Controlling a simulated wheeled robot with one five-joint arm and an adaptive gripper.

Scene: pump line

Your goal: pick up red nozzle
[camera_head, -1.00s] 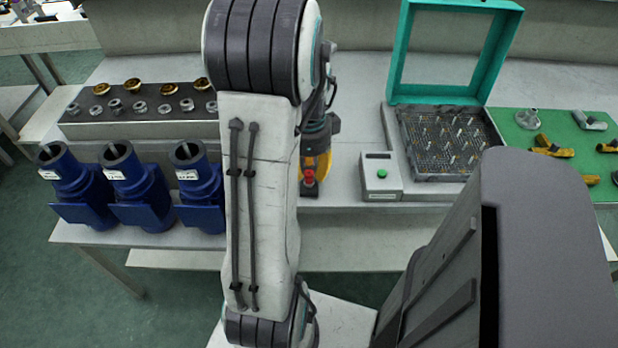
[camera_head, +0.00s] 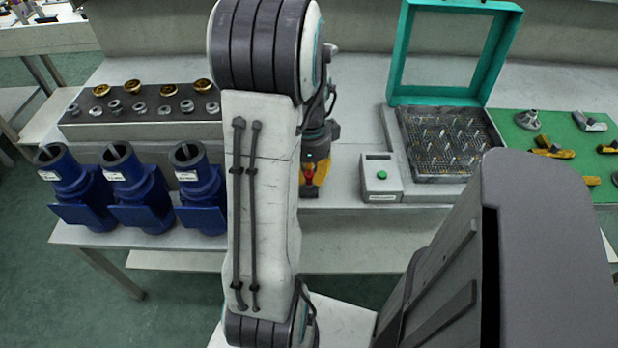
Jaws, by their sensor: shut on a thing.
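The red nozzle (camera_head: 309,171) is a small red piece near the front edge of the bench, just right of my arm. Only a little of it shows between the yellow fingers. My gripper (camera_head: 310,186) points down over it and is shut on it. My arm link hides the left side of the gripper, and the nozzle's lower part is hidden by the fingers.
Several blue pump bodies (camera_head: 134,188) stand left of my arm. Behind them is a grey block (camera_head: 140,130) with gold and steel rings. To the right are a grey button box (camera_head: 381,178), a teal-framed pin tray (camera_head: 453,178) and a green mat (camera_head: 560,122) with parts.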

